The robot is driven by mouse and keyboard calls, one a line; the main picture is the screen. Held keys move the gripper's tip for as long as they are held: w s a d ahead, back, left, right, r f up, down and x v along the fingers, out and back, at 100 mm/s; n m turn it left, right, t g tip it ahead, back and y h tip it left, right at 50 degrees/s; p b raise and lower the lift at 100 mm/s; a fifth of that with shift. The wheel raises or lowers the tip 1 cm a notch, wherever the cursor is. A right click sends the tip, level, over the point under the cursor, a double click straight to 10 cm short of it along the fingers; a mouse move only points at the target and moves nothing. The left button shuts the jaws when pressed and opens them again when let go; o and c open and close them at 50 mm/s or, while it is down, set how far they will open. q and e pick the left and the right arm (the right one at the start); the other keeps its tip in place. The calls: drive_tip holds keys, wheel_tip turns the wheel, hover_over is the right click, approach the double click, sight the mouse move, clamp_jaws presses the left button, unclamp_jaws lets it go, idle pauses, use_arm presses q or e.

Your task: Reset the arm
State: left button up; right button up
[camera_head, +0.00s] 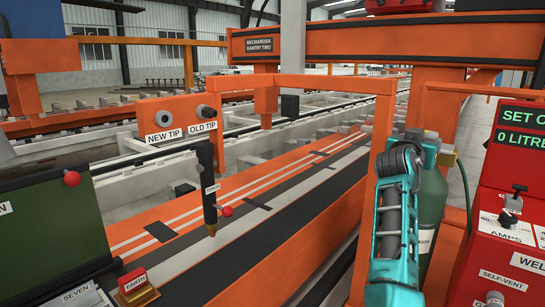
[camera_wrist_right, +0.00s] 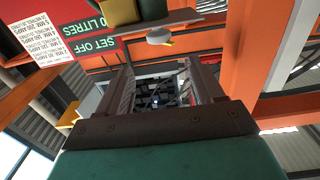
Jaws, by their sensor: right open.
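My right arm (camera_head: 395,235), teal and grey, rises from the bottom edge in the head view, right of centre. It stands in front of the green gas cylinder and beside the red welding set. In the right wrist view my right gripper (camera_wrist_right: 157,72) has its two fingers apart, with nothing seen between them. My left arm and gripper are not in view.
The red welding set (camera_head: 511,205) and green cylinder (camera_head: 431,205) crowd the right side. An orange frame post (camera_head: 379,135) stands just left of my arm. A black torch (camera_head: 207,185) stands over the striped panel (camera_head: 265,205). A red EARTH block (camera_head: 134,285) sits lower left.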

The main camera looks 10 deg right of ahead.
drive_tip(key=s+a+f+n+t+y+p, duration=0.1)
drive_tip(key=s+a+f+n+y, duration=0.25)
drive_tip(key=f, duration=0.55)
drive_tip(key=s+a+f+n+t+y+p, duration=0.1)
drive_tip(key=s+a+f+n+y, duration=0.3)
drive_tip(key=f, duration=0.5)
drive_tip(key=s+a+f+n+y+p, duration=0.15)
drive_tip(key=a+f, duration=0.35)
drive_tip(key=f, duration=0.5)
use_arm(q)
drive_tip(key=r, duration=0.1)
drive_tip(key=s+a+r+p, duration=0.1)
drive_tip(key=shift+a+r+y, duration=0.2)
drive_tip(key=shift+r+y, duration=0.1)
use_arm(e)
drive_tip(key=s+a+f+n+g+y, duration=0.1)
drive_tip(key=s+a+f+y, duration=0.1)
drive_tip(key=s+a+f, duration=0.2)
drive_tip(key=s+a+f+n+g+y, duration=0.1)
drive_tip(key=s+a+f, duration=0.3)
drive_tip(key=s, duration=0.7)
drive_tip(key=s+a+f+n+g+y, duration=0.1)
drive_tip(key=s+a+f+y, duration=0.2)
drive_tip(key=s+a, duration=0.3)
drive_tip(key=shift+s+f+y, duration=0.4)
drive_tip(key=shift+s+f, duration=0.15)
drive_tip(key=shift+s, duration=0.65)
